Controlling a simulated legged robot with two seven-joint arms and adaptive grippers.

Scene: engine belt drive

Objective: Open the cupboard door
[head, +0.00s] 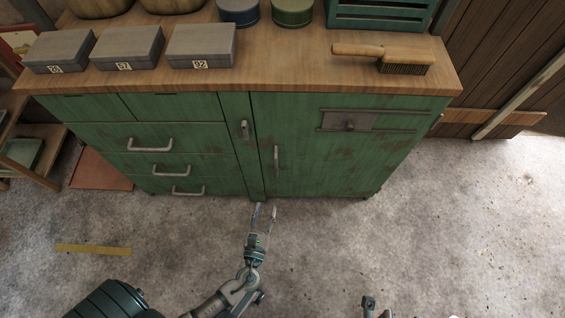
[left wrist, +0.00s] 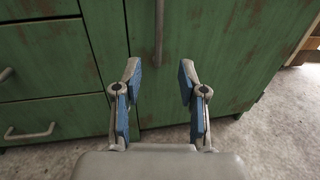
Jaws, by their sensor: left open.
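A green cupboard with a wooden top stands in front of me. Its door (head: 330,155) is on the right side and looks shut, with a vertical metal handle (head: 276,160) near its left edge. The handle also shows at the top middle of the left wrist view (left wrist: 159,30). My left gripper (head: 264,208) is open and empty, in front of the cupboard and below the handle in the picture. In the left wrist view its two blue-padded fingers (left wrist: 159,75) are spread on either side of the handle's line, apart from it. Of my right arm only a small part shows at the bottom edge.
Several drawers (head: 170,160) with handles are left of the door. Grey boxes (head: 126,48), a brush (head: 385,55) and tins (head: 292,12) stand on the wooden top (head: 280,70). The concrete floor (head: 420,230) before the door is clear.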

